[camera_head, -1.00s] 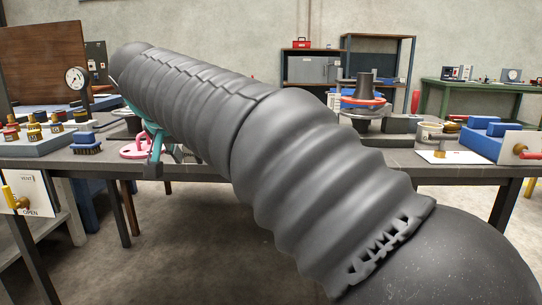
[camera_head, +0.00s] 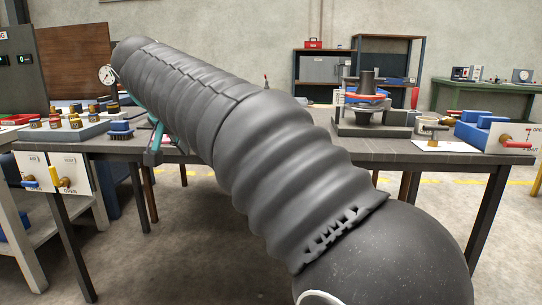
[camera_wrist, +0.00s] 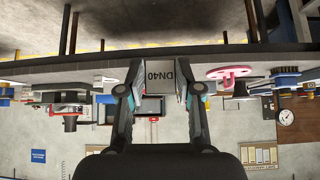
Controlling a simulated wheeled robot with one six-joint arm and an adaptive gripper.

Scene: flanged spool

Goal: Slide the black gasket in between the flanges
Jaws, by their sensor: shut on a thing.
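My gripper (camera_wrist: 160,84) is shut on a grey block marked DN40 (camera_wrist: 160,72), held between both fingertips in the wrist view. I cannot tell whether this block is part of the black gasket; no black ring shows clearly. In the head view my arm hides the gripper, and only a teal bit shows beside the arm. The flanged spool (camera_head: 367,112) stands upright on the bench at the right of my arm, with a dark upper part and a red ring around its middle. My gripper is well apart from it. The gap between the flanges is too small to make out.
Brass fittings on a tray (camera_head: 75,125) and a blue brush (camera_head: 121,130) are at the left. A pink wheel (camera_wrist: 228,73) shows in the wrist view.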

